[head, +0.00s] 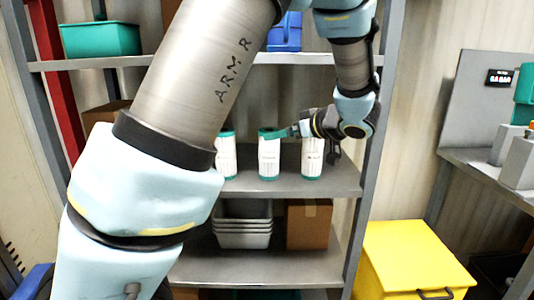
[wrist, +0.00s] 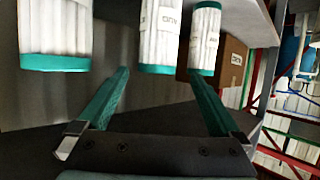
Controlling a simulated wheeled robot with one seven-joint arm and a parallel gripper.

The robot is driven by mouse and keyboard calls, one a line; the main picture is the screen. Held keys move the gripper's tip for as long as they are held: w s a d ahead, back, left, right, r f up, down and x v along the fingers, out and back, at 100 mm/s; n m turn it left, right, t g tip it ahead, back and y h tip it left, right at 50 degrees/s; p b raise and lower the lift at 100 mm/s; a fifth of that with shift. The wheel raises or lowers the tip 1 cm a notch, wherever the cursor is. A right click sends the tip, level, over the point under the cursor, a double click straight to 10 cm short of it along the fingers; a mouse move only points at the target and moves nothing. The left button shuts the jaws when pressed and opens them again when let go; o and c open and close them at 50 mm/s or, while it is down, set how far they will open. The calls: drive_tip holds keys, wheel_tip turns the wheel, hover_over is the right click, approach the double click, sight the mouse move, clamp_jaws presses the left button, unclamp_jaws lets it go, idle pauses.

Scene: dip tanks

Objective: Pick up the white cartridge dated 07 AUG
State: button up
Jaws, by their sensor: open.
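Three white cartridges with green ends stand in a row on the middle shelf in the head view: a left one (head: 226,155), a middle one (head: 268,158) and a right one (head: 312,158). The wrist view shows a near one (wrist: 55,30), a middle one (wrist: 163,35) and a far one (wrist: 204,38). Dark print shows on the middle and far labels, but I cannot read which is dated 07 AUG. My gripper (wrist: 160,74) is open and empty, its green fingers pointing towards the middle cartridge. In the head view my gripper (head: 276,133) is by that cartridge's top.
The grey shelf (head: 250,187) holds the cartridges close together. Below are stacked grey trays (head: 243,232) and a cardboard box (head: 308,224). A green bin (head: 100,40) and a blue bin (head: 285,32) are above. A yellow bin (head: 412,260) stands right of the rack.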

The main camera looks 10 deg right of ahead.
sight(269, 154)
drive_tip(key=p+x, duration=0.1)
drive_tip(key=x, duration=0.6)
drive_tip(key=shift+w, duration=0.5)
clamp_jaws()
idle(0.4)
